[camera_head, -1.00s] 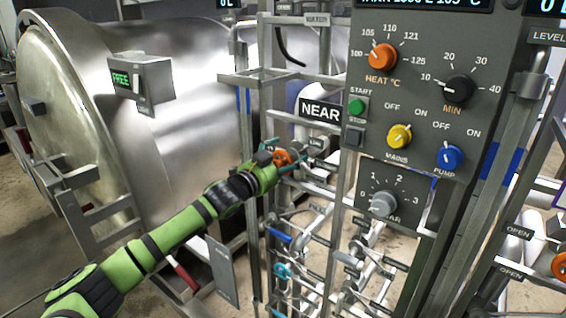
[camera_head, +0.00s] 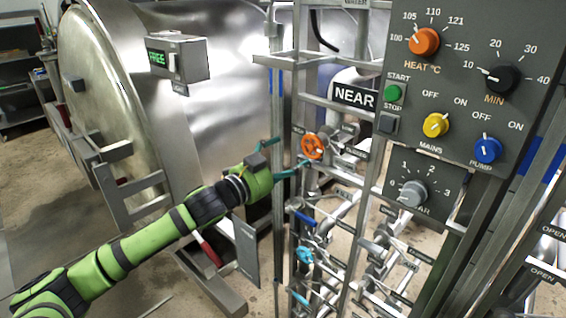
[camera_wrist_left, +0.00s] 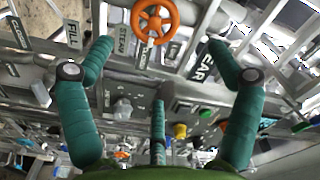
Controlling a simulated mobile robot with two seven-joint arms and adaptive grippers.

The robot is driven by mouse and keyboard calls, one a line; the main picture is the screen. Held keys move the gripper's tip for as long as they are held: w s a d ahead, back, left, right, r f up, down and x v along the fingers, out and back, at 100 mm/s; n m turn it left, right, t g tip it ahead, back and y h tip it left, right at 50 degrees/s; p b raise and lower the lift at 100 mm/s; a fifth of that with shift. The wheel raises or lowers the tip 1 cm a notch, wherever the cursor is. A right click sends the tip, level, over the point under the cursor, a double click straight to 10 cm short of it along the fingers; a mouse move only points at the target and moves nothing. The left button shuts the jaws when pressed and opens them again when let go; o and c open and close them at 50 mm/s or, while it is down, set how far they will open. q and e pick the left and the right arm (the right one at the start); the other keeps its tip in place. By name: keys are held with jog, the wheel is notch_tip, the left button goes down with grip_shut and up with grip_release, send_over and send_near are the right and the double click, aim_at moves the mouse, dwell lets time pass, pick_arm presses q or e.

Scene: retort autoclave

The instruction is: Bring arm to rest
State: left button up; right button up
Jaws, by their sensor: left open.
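My left arm (camera_head: 140,240) is green and reaches in from the lower left. Its left gripper (camera_head: 284,158) is open and empty, with teal fingers spread just left of the orange valve wheel (camera_head: 312,147). In the left wrist view the open fingers (camera_wrist_left: 155,60) show with the orange wheel (camera_wrist_left: 155,20) beyond them, apart from the tips. My right gripper is in neither view.
A grey control panel (camera_head: 455,115) with several knobs stands at the right. The steel retort vessel (camera_head: 235,100) fills the left, with a small display box (camera_head: 178,58). Pipes and the cyan valve handle (camera_head: 304,255) lie below the orange wheel.

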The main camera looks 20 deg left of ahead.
pick_arm(q)
jog(key=shift+s+a, duration=0.1)
jog(key=shift+s, duration=0.3)
jog(key=a+f+n+g+y, duration=0.2)
jog(key=a+f+n, duration=0.1)
jog(key=f, duration=0.9)
jog(key=a+f+n+g+y, duration=0.15)
jog(key=a+f, duration=0.25)
jog(key=f, duration=0.8)
jog(key=s+f+n+g+y, duration=0.1)
jog(key=s+f, duration=0.2)
jog(key=f, duration=0.3)
jog(key=s+a+f+n+g+y, duration=0.1)
jog(key=s+f, duration=0.1)
jog(key=f, duration=0.4)
jog(key=s+f+n+g+y, duration=0.1)
jog(key=s+f, duration=0.2)
jog(key=f, duration=0.2)
jog(key=s+d+f+n+g, duration=0.1)
jog(key=s+d+f+g, duration=0.15)
jog(key=s+f, duration=1.1)
jog(key=s+d+f+n+g, duration=0.2)
jog(key=s+f+g, duration=0.2)
jog(key=s+f, duration=0.9)
jog(key=s+d+f+g, duration=0.1)
jog(key=s+d+g, duration=0.2)
jog(key=s, duration=1.5)
jog(key=shift+d, duration=1.05)
